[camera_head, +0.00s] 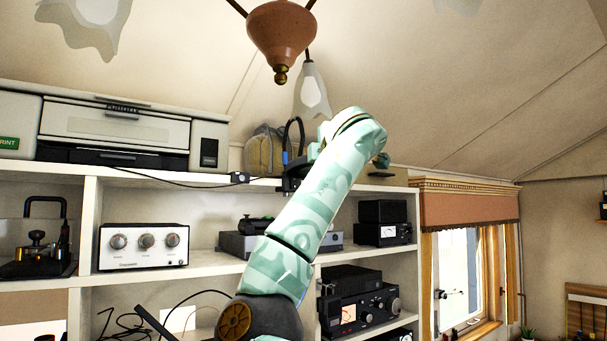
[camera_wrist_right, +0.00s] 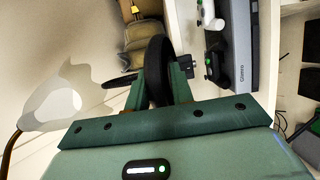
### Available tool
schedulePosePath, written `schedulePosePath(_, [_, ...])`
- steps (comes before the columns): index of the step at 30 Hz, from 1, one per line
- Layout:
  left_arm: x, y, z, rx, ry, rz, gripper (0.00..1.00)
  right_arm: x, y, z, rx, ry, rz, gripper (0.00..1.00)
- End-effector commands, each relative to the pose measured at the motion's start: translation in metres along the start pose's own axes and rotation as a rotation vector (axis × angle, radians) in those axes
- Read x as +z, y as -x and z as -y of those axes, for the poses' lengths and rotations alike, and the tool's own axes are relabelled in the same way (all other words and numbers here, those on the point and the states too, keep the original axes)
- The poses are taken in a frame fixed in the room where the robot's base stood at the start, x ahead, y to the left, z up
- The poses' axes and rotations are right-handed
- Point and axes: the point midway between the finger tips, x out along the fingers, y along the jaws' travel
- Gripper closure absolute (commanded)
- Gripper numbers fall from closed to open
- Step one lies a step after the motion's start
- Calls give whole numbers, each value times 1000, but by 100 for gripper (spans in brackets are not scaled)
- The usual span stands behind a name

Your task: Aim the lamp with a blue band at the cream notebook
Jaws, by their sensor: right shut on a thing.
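A lamp (camera_head: 299,124) with a thin black curved neck stands on the top shelf, and a blue band (camera_head: 285,158) shows low on it. My right arm reaches up in front of it and hides part of it. In the right wrist view, my right gripper (camera_wrist_right: 160,92) is shut on a black rounded part of the lamp (camera_wrist_right: 157,62). In the head view the fingers are mostly hidden behind my arm. I cannot make out a cream notebook with certainty. A pale flat sheet (camera_head: 181,319) sits in a lower cubby. My left gripper is not in view.
A printer (camera_head: 120,130) and a grey-brown bag (camera_head: 263,148) stand on the top shelf, with a black cable (camera_head: 150,176) along its edge. Radios (camera_head: 145,246) fill the white cubbies (camera_head: 90,215). A ceiling lamp (camera_head: 282,35) hangs above my arm.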

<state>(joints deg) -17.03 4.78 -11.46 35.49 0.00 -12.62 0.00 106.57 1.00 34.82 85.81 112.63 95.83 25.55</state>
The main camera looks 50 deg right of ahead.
Motion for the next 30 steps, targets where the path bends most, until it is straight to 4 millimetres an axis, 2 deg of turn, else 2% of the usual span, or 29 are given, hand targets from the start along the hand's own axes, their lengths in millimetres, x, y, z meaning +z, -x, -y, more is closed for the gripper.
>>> schedulePosePath(6, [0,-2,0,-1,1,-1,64,24,-14,0,-2,-1,-188,100])
schedulePosePath(13, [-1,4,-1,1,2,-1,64,40,-27,-1,0,7,-337,100])
schedulePosePath(21, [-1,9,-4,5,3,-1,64,48,-36,-1,0,12,-430,100])
schedulePosePath(30, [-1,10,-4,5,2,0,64,50,-38,0,1,14,-452,100])
